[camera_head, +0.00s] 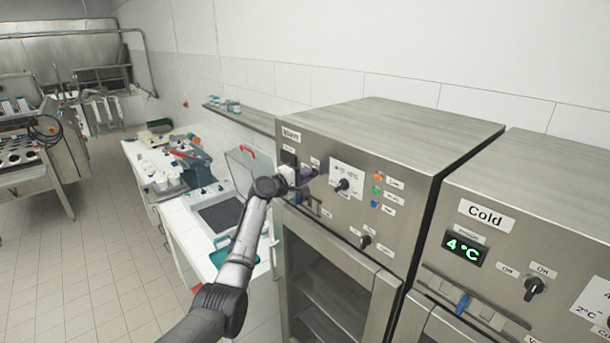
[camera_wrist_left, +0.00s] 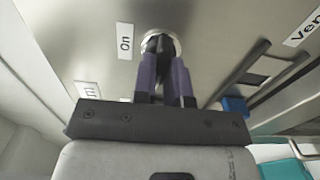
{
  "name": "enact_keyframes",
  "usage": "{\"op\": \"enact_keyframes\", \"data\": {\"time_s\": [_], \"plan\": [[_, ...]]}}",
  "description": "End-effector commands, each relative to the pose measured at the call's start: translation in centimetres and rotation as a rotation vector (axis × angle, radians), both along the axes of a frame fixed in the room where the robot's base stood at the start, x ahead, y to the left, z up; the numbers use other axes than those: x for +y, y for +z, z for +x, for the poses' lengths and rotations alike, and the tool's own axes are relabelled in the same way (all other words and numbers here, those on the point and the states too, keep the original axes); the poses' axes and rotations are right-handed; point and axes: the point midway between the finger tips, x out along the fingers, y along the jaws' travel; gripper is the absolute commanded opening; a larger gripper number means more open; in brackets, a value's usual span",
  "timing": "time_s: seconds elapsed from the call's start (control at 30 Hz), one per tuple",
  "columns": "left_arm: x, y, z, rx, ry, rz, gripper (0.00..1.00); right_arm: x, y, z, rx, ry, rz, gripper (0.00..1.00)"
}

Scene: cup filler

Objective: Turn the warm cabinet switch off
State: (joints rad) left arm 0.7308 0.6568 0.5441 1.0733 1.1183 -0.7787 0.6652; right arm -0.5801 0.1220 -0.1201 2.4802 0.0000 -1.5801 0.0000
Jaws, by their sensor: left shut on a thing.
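The warm cabinet (camera_head: 400,150) is a steel unit with controls on its upper front panel. My left gripper (camera_head: 306,174) is at the upper left of this panel and hides the switch there in the head view. In the left wrist view, the purple fingers of my left gripper (camera_wrist_left: 164,75) are shut on a black switch knob (camera_wrist_left: 158,43) with a round silver base. An "On" label (camera_wrist_left: 125,41) lies left of the knob. The knob's exact setting is hard to tell between the fingers. My right gripper is not in view.
The panel also has a dial (camera_head: 343,185), coloured buttons (camera_head: 377,190) and a lower knob (camera_head: 365,241). In the left wrist view, a blue slider (camera_wrist_left: 234,107) sits right of my fingers. The cold cabinet (camera_head: 560,215) stands at the right, a bench (camera_head: 180,215) at the left.

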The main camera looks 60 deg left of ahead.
Motion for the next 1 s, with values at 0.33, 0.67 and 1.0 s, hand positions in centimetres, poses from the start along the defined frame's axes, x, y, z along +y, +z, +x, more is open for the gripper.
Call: {"op": "enact_keyframes", "data": {"time_s": [0.33,0.67,1.0], "plan": [[0.04,0.03,-0.03,-0.003,0.001,-0.009,0.0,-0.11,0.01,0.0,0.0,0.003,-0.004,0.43],[0.03,0.01,-0.01,-0.002,0.0,-0.006,0.38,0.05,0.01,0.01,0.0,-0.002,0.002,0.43],[-0.03,-0.15,-0.63,0.0,0.0,-0.002,0.38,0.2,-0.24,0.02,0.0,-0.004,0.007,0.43]]}}
